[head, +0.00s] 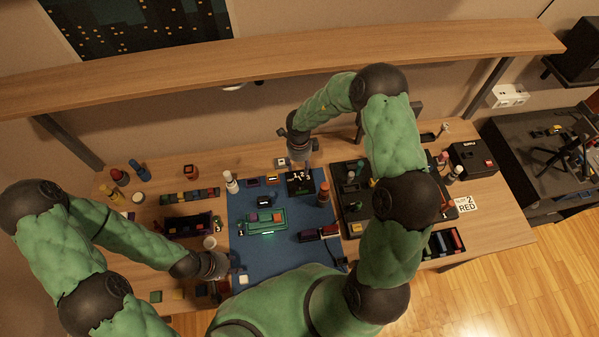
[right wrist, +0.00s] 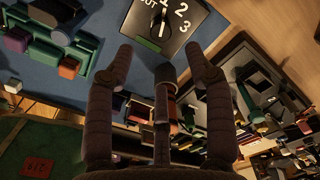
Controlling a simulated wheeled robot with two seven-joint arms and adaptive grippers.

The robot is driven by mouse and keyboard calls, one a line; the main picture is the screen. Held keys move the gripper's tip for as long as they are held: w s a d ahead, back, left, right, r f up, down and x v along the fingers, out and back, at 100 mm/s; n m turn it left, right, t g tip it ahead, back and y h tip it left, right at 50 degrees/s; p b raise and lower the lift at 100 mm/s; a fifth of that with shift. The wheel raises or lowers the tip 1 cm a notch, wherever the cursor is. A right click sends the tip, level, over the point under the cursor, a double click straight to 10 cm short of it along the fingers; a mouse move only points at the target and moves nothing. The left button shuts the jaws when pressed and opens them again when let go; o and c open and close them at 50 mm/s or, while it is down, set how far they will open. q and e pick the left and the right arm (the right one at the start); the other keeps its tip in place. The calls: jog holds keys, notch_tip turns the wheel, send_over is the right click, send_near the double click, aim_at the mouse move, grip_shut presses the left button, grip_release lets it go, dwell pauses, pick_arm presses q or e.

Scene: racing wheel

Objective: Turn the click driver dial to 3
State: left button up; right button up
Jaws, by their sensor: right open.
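The click driver dial (head: 299,183) is a black box with white markings at the back of the blue mat (head: 285,262). In the right wrist view the dial (right wrist: 163,24) shows a 2, a 3 and partly cut-off lettering around a dark knob. I cannot read its setting for sure. My right gripper (head: 301,160) is just behind and above the dial in the head view. In the right wrist view my right gripper (right wrist: 160,62) has its fingers spread, with the dial beyond the tips. My left gripper (head: 218,266) is low at the mat's left edge; its fingers are unclear.
A dark reddish bottle-like thing (right wrist: 164,95) appears between my right fingers in the picture; its distance is unclear. A green device (head: 262,222) lies on the mat. A black tray (head: 352,222) stands to the right. A shelf (head: 290,60) runs above the table's back.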

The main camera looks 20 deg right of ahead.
aim_at(299, 179)
notch_tip(299, 179, down, 10)
jog(key=shift+s+r+b, duration=0.1)
jog(key=shift+b, duration=0.45)
grip_shut()
